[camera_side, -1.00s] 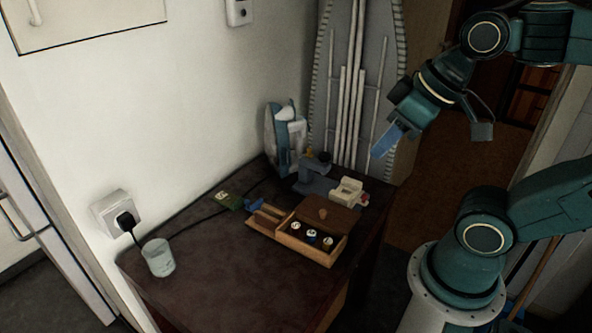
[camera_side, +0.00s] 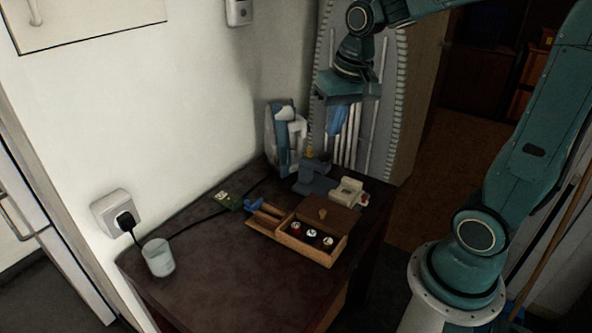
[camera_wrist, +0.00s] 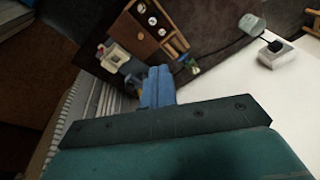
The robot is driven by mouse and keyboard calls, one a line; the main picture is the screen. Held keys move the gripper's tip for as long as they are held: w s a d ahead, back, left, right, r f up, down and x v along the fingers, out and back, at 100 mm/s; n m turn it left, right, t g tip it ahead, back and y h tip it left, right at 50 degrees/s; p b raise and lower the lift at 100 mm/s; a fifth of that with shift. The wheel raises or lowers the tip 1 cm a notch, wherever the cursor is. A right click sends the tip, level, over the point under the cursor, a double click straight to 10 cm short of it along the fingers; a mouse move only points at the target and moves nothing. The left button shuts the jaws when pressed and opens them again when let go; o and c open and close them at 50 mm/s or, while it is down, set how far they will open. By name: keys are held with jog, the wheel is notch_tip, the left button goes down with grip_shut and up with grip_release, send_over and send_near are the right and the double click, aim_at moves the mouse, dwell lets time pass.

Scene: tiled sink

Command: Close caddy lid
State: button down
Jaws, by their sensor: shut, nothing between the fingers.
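The wooden caddy (camera_side: 303,250) stands on the dark table. Its brown lid (camera_side: 338,217) with a small knob lies toward the back and leaves the front row uncovered. Three small round-topped items (camera_side: 312,233) show in that row. The wrist view also shows the lid (camera_wrist: 130,38) and the caddy's open row at the top. My gripper (camera_side: 337,124), with blue fingers, is in the air above and behind the caddy, touching nothing. In the wrist view its fingers (camera_wrist: 158,88) are together and empty.
A blue-grey sewing-machine-like object (camera_side: 315,178) and a cream object (camera_side: 347,190) stand close behind the caddy. A blue and white iron (camera_side: 286,140) is by the wall. A glass (camera_side: 158,257) stands front left.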

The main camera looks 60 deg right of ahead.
jog(key=w+d+f+m+g+y, duration=0.15)
jog(key=w+d+f+m, duration=0.25)
jog(key=w+d+f, duration=0.4)
jog(key=m+g+y, duration=0.1)
jog(key=m+g, duration=0.1)
jog(key=m, duration=0.2)
send_near(325, 206)
jog(key=r, duration=0.1)
jog(key=d+r, duration=0.1)
jog(key=r, duration=0.1)
jog(key=shift+w+d+r, duration=0.3)
jog(key=shift+w+d, duration=0.05)
jog(key=shift+f, duration=0.15)
jog(key=x, duration=0.9)
jog(key=shift+a+f, duration=0.1)
jog(key=shift+s+a+f, duration=0.1)
jog(key=shift+s+a, duration=0.05)
jog(key=shift+a, duration=0.25)
jog(key=shift+s+a+f, duration=0.15)
jog(key=shift+a, duration=0.25)
jog(key=shift+s+a, duration=0.2)
jog(key=shift+a, duration=0.35)
jog(key=shift+s+a, duration=0.25)
jog(key=shift+a, duration=0.3)
jog(key=a, duration=0.9)
jog(key=shift+a, duration=0.4)
